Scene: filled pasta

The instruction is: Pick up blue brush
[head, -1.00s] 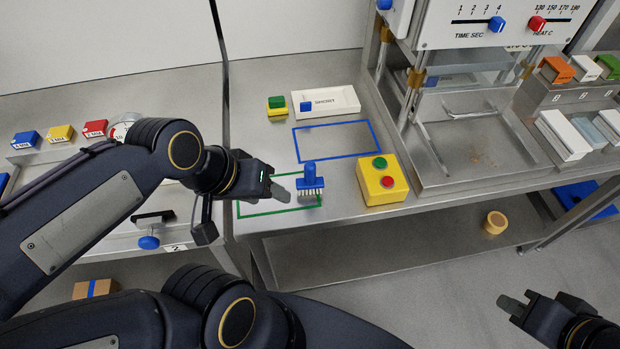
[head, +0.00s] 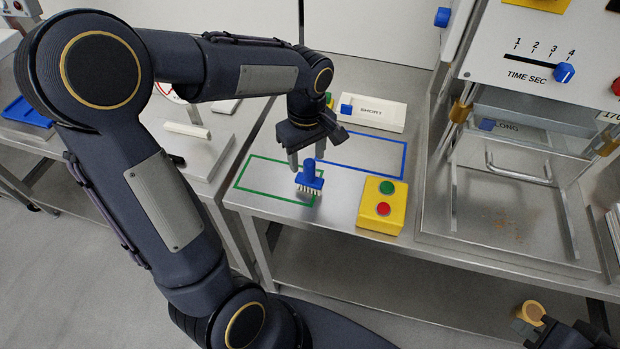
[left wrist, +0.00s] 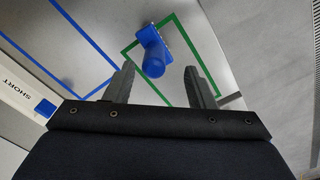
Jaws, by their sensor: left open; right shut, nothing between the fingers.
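The blue brush (head: 309,179) stands upright, bristles down, at the right end of the green outlined rectangle on the metal table. My left gripper (head: 306,160) is open and points down just behind and above the brush. In the left wrist view the brush (left wrist: 152,52) lies ahead between the lines of the two open fingers (left wrist: 160,85), with its round handle end toward me. No finger visibly touches it. My right gripper (head: 533,325) is at the lower right, shut and empty, far from the brush.
A yellow box (head: 383,205) with green and red buttons stands close right of the brush. A blue outlined rectangle (head: 403,160) and a white SHORT tray (head: 372,113) lie behind. A metal press station (head: 520,190) stands at the right. The table's front edge is near the brush.

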